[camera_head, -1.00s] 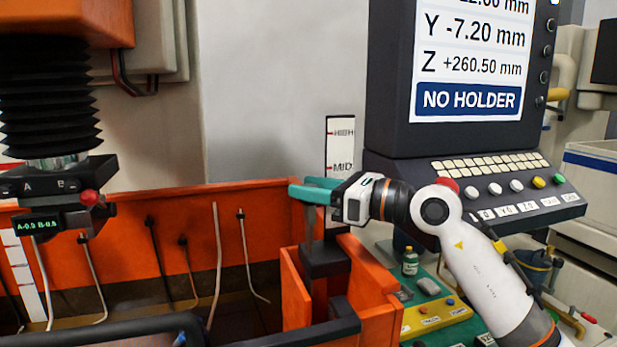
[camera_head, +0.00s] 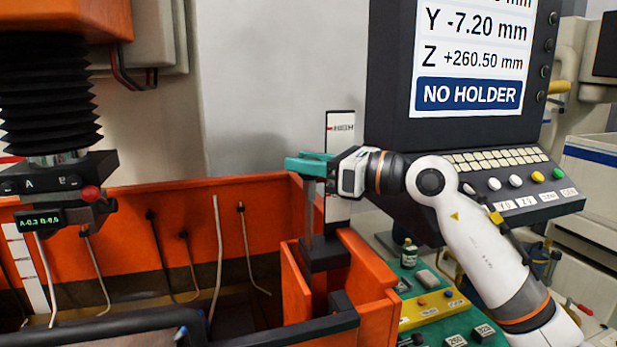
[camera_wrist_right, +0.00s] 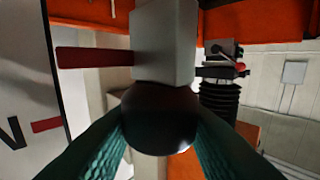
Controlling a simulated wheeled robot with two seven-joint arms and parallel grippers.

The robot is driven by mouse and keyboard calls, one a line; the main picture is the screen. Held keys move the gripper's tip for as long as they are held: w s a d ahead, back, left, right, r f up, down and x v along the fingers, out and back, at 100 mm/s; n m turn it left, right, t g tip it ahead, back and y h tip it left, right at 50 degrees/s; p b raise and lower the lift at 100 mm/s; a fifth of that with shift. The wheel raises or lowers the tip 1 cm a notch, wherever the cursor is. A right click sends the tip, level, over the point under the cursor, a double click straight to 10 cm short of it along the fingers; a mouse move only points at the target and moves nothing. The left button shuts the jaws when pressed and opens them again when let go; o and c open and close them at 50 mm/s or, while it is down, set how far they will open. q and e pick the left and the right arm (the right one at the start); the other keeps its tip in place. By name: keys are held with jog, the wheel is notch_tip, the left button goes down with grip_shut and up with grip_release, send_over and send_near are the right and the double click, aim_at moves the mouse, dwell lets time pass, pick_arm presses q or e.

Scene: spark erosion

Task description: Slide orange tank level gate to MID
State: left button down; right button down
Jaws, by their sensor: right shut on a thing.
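The orange tank (camera_head: 250,188) fills the lower left of the head view. At its right corner a grey upright gate bar (camera_head: 309,218) rises from a dark block (camera_head: 326,257). My right gripper (camera_head: 308,166) is shut at the top of this bar. In the right wrist view its teal fingers close on a dark round knob (camera_wrist_right: 158,118) under a grey block (camera_wrist_right: 163,45). A red pointer (camera_wrist_right: 95,57) sticks out from the block towards the scale plate. The scale plate (camera_head: 341,120) shows HIGH above the gripper; the MID mark is hidden behind the gripper. My left gripper is not in view.
A black bellows head (camera_head: 50,100) hangs over the tank at left. Green and yellow trays (camera_head: 430,308) lie below the arm.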

notch_tip(320, 180, up, 3)
jog(key=shift+f, duration=0.1)
jog(key=c, duration=1.3)
grip_release()
jog(key=shift+d, duration=0.1)
jog(key=shift+d+f, duration=0.1)
jog(key=shift+s+d+f, duration=0.1)
jog(key=shift+s+d, duration=0.05)
jog(key=shift+d, duration=0.1)
jog(key=b+v, duration=0.5)
jog(key=v, duration=0.6)
jog(key=shift+s+d+b, duration=0.15)
jog(key=shift+b, duration=0.25)
